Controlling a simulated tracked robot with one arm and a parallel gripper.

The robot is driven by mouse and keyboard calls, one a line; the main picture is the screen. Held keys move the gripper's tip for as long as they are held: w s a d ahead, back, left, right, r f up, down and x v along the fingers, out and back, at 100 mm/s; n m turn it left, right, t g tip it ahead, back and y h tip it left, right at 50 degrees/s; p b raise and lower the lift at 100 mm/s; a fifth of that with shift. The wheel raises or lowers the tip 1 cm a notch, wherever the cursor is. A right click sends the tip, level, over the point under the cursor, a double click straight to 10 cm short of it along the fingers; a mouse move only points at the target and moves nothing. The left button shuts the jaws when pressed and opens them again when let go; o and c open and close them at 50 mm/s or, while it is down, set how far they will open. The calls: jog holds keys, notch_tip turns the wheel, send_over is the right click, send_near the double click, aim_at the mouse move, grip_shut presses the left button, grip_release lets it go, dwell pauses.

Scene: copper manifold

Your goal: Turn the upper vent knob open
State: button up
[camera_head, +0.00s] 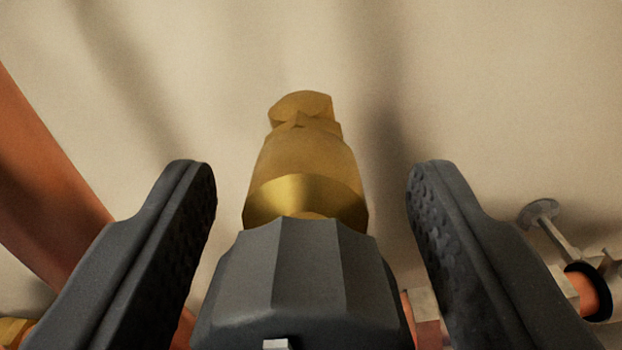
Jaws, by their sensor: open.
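A dark grey faceted knob (298,285) sits at the bottom centre of the head camera view, with a brass fitting (306,165) extending behind it toward the wall. I take it to be the vent knob, but cannot tell whether it is the upper one. My gripper (312,180) is open. One dark textured finger is to the left of the knob and one to the right, with a visible gap on each side. The knob's near part is cut off by the frame's lower edge.
A thick copper pipe (45,180) runs diagonally at the left. At the lower right are a small metal valve handle (545,215) and a copper pipe end (592,290) with a black ring. A plain beige wall (500,80) lies behind.

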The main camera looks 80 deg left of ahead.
jog(key=shift+r, duration=0.1)
jog(key=c, duration=1)
jog(key=shift+o, duration=0.2)
jog(key=shift+d, duration=0.1)
jog(key=n+p, duration=0.1)
jog(key=n, duration=0.4)
jog(key=shift+w+r, duration=0.1)
jog(key=n, duration=0.5)
jog(key=shift+d, duration=0.1)
jog(key=n, duration=0.7)
jog(key=shift+n+b, duration=0.3)
jog(key=n, duration=0.2)
jog(key=n+b, duration=0.1)
jog(key=n, duration=0.1)
jog(key=n+b, duration=0.1)
jog(key=n, duration=0.1)
jog(key=shift+f, duration=0.35)
